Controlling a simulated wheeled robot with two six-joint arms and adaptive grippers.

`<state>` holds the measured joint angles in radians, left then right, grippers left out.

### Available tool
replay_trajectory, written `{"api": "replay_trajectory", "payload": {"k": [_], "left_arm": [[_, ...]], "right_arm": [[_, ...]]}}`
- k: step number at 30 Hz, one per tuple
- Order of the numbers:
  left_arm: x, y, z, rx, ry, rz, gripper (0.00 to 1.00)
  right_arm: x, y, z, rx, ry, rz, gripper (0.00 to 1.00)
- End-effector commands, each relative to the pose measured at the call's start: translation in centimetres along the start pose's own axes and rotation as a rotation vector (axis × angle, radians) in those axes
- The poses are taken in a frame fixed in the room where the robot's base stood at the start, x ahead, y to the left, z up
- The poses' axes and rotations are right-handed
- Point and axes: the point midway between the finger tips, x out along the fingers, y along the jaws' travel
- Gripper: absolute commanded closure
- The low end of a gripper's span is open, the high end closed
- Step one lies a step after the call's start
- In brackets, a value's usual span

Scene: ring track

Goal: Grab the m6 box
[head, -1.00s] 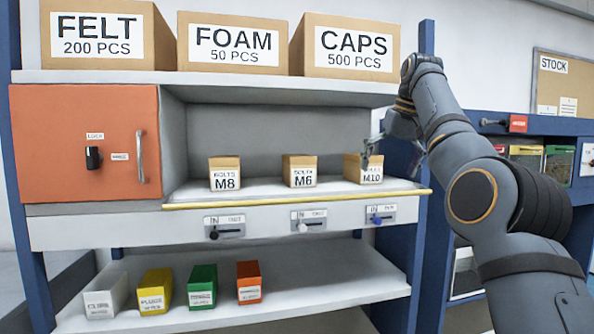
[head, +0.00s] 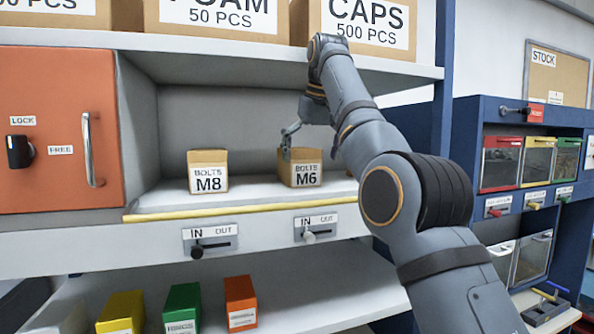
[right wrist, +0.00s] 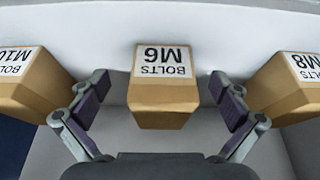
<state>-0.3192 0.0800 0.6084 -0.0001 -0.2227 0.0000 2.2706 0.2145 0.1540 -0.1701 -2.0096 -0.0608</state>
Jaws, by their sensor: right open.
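The M6 box (head: 300,168) is a small brown carton with a white "BOLTS M6" label on the middle shelf. My right gripper (head: 289,140) reaches in from the right and hangs at the box's upper left front in the head view. In the right wrist view the M6 box (right wrist: 163,90) lies between the spread fingers of the right gripper (right wrist: 164,105), with gaps on both sides. The gripper is open and empty. My left gripper is not in view.
The M8 box (head: 208,171) stands left of the M6 box, and the M10 box (right wrist: 35,85) shows on its other side in the wrist view. A yellow rail (head: 240,209) edges the shelf. Large cartons (head: 360,25) stand on the board above.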

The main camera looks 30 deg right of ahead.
Motion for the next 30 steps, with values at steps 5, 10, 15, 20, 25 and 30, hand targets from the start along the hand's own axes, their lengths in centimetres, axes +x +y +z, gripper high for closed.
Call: {"api": "replay_trajectory", "payload": {"k": [5,10,15,20,25,30], "left_arm": [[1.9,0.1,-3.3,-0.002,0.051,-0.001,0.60],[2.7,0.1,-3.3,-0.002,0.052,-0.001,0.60],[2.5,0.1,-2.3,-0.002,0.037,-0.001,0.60],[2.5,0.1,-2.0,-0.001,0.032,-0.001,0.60],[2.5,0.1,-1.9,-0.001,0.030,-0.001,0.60],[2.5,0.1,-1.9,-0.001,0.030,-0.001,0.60]], "right_arm": [[3.3,-0.4,0.3,0.000,-0.003,0.001,0.00],[5.1,-0.4,0.1,0.000,-0.001,0.000,0.00],[4.9,-0.4,0.1,0.000,-0.001,0.000,0.00],[4.9,-0.4,0.1,0.000,-0.001,0.000,0.22],[4.9,-0.4,0.1,0.000,-0.001,0.000,0.45],[4.9,-0.4,0.1,0.000,-0.002,0.000,0.68]]}}
